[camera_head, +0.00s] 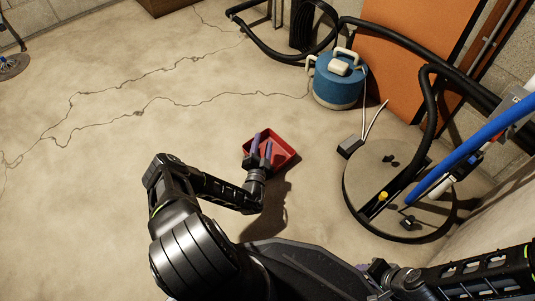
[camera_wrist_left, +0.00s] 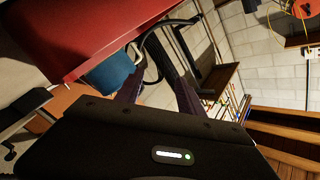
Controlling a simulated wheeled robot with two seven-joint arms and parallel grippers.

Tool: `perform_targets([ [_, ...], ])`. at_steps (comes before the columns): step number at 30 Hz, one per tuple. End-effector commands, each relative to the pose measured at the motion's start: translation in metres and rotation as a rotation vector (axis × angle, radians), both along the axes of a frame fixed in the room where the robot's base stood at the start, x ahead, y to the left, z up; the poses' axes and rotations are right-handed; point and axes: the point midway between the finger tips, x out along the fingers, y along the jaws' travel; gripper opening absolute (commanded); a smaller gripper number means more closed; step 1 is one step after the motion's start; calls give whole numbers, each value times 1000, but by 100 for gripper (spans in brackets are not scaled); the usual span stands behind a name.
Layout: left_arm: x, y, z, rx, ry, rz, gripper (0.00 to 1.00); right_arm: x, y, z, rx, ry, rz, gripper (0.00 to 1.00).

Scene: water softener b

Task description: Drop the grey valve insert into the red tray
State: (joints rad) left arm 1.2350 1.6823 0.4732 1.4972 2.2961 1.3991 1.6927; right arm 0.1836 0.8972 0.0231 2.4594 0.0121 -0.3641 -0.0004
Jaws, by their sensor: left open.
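The red tray (camera_head: 284,143) sits on the concrete floor near the middle of the head view. Its red side also fills the upper left of the left wrist view (camera_wrist_left: 75,30). My left gripper (camera_head: 261,146) is open, with its two purple fingers apart over the tray's left part. In the left wrist view its fingers (camera_wrist_left: 158,92) show nothing held between them. I cannot make out the grey valve insert; the gripper hides part of the tray's inside. My right gripper (camera_head: 370,270) is low at the bottom right, mostly hidden, and its jaws are unclear.
A round lid or base (camera_head: 365,185) with a yellow piece (camera_head: 383,196) and small dark parts stands right of the tray. A small grey box (camera_head: 349,147) with white wires lies beside it. A blue tank (camera_head: 337,85) stands behind. The floor left of the tray is clear.

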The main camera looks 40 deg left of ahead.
Motion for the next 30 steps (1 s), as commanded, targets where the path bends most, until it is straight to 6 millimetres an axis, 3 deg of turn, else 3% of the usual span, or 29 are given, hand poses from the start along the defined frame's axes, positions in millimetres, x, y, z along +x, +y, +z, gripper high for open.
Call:
perform_targets([
  [10,-5,-2,0,-2,3,1,45,-1,0,3,0,1,0,36],
  [24,-65,-31,1,-3,2,3,45,-5,1,27,-6,2,3,36],
  [30,-71,-34,0,1,0,0,45,-5,1,27,-6,3,3,36],
])
